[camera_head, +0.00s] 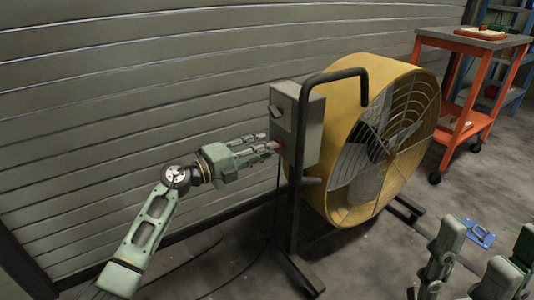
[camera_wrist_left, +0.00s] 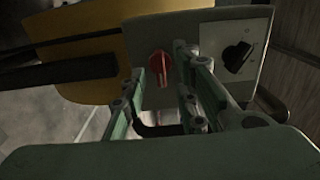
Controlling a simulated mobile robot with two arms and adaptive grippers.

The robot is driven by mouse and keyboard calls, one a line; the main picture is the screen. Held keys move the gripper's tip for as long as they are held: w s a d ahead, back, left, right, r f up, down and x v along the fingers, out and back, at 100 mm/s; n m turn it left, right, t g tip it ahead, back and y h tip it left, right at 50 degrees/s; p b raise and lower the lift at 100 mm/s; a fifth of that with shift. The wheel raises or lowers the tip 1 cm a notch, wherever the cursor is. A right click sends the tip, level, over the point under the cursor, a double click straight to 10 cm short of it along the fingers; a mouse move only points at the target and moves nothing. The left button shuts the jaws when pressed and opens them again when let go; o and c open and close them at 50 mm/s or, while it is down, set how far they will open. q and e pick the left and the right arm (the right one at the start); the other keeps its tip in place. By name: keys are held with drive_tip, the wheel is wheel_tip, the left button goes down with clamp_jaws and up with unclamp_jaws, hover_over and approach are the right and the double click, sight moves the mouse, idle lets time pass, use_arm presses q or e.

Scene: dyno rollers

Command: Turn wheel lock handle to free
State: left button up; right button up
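A red handle (camera_wrist_left: 160,66) is on the face of a grey control box (camera_wrist_left: 212,35), which also shows in the head view (camera_head: 308,130). The box is mounted on the stand of a large yellow drum fan (camera_head: 348,85). My left gripper (camera_head: 272,147) is at the box face, with its fingertips close to the red handle. In the left wrist view, the fingers are apart, one to each side of the handle; contact cannot be told. A black knob (camera_wrist_left: 238,56) is right of the handle. Green parts of my right arm (camera_head: 497,275) show at the lower right; its fingertips are unclear.
A black tube frame (camera_head: 294,215) stands beside the box. A grey slatted wall (camera_head: 130,90) is behind. An orange cart (camera_head: 466,105) stands at the back right. A blue object (camera_head: 480,234) lies on the floor. Cables run across the floor.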

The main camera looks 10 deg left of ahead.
use_arm(q)
drive_tip(key=shift+x, duration=0.9)
drive_tip(key=shift+c, duration=0.5)
clamp_jaws()
